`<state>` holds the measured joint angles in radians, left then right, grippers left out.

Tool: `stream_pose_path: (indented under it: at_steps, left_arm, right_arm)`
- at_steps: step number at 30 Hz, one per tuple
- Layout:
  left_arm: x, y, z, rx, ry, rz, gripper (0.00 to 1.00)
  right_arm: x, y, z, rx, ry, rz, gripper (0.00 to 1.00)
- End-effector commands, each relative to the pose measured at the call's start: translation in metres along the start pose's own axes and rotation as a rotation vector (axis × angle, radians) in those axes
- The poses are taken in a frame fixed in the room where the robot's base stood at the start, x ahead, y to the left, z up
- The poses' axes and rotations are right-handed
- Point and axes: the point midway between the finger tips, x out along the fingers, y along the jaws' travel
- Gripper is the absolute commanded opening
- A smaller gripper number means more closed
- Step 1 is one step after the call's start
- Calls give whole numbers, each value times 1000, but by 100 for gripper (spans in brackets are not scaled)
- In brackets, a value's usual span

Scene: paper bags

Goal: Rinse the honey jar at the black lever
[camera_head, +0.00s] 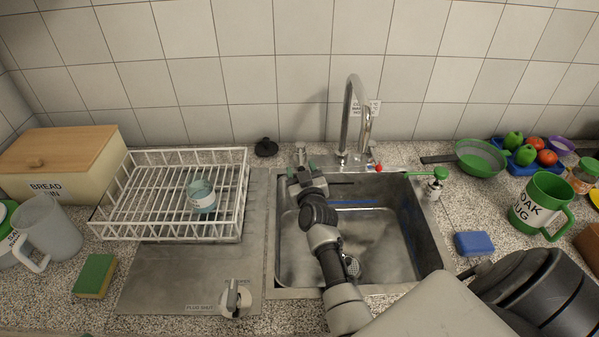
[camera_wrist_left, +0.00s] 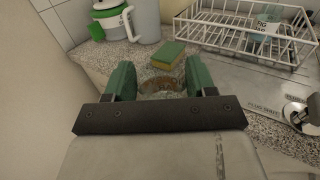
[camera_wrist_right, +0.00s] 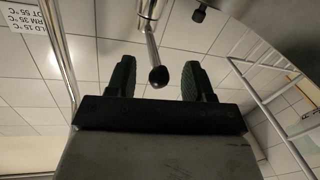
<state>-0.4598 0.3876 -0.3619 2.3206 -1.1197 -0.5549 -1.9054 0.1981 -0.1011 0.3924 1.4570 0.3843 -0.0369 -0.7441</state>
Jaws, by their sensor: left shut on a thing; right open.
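My left gripper (camera_wrist_left: 160,78) is shut on a clear, brownish glass jar (camera_wrist_left: 160,87), probably the honey jar. Only its rim and upper part show between the green fingers; my left arm's gripper and this jar are not visible in the head view. My right gripper (camera_head: 302,168) is open at the back left of the sink, beside the tap. A metal lever with a black tip (camera_wrist_right: 158,76) shows between its open fingers (camera_wrist_right: 156,80) in the right wrist view, apart from both. The tall chrome tap (camera_head: 347,115) curves over the sink (camera_head: 285,255).
A white dish rack (camera_head: 245,180) with a glass (camera_head: 201,196) stands left of the sink. A red knob (camera_head: 378,168) is right of the tap.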

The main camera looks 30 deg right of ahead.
Motion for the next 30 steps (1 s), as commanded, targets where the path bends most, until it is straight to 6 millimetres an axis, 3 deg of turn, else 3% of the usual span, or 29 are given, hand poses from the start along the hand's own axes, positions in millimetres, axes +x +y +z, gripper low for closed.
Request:
stream_pose_path:
  at_steps: [6, 16, 26, 30]
  left_arm:
    - [0, 0, -14, 0, -1, 0, 2]
    - [0, 0, -14, 0, -1, 0, 2]
    - [0, 0, -14, 0, -1, 0, 2]
    - [0, 0, -14, 0, -1, 0, 2]
  right_arm:
    - [23, 0, 2, 0, 0, 0, 52]
    - [26, 0, 0, 0, -1, 0, 52]
    - [26, 0, 0, 0, -1, 0, 3]
    - [26, 0, 0, 0, -1, -1, 0]
